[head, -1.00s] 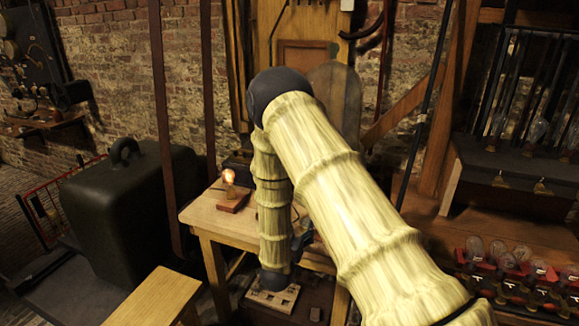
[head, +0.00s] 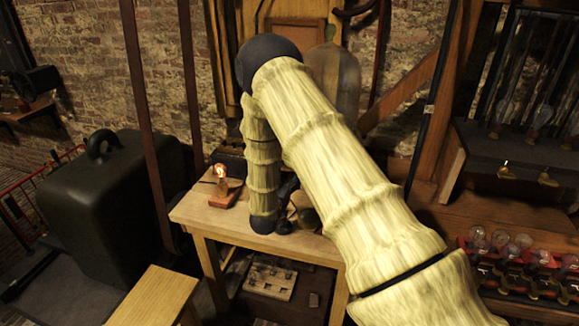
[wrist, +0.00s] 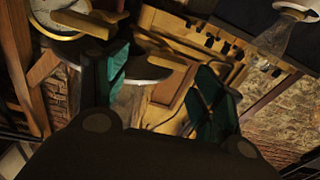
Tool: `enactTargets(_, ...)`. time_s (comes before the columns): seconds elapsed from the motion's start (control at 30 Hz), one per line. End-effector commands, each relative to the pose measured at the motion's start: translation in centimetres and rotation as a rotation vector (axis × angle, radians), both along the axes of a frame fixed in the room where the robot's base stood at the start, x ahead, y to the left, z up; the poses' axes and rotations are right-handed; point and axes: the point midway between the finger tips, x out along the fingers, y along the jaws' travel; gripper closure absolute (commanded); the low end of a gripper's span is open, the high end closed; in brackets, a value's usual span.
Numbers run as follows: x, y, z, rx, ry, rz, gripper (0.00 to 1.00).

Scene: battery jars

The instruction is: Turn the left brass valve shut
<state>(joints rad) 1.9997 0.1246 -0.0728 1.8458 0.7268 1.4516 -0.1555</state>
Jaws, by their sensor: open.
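Two small brass fittings, which may be the valves, show at the right of the head view under the front of a dark shelf; the left one (head: 506,173) hangs left of the other (head: 547,177). Their handle positions are too small to tell. In the wrist view my gripper (wrist: 162,88) is open, its green-padded fingers spread apart. A wooden panel (wrist: 170,95) and a yellowish bar (wrist: 160,62) show between the fingers; I cannot tell whether the bar touches them. In the head view my arm hides most of the gripper.
A wooden table (head: 205,213) carries a small lit lamp (head: 220,172). A dark case (head: 105,205) stands left, and a wooden stool (head: 155,295) in front. A red rack of bulbs (head: 520,265) stands right. A round pale dial (wrist: 55,20) shows in the wrist view.

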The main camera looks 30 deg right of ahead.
Motion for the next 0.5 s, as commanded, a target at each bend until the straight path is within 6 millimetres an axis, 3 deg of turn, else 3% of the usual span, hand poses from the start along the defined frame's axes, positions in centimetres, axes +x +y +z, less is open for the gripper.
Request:
enactTargets(0.23, 2.4, -2.8, -0.2, 0.001, 0.003, -0.002, 0.32)
enactTargets(0.5, 3.4, -3.8, -0.4, 0.001, 0.005, 0.001, 0.32)
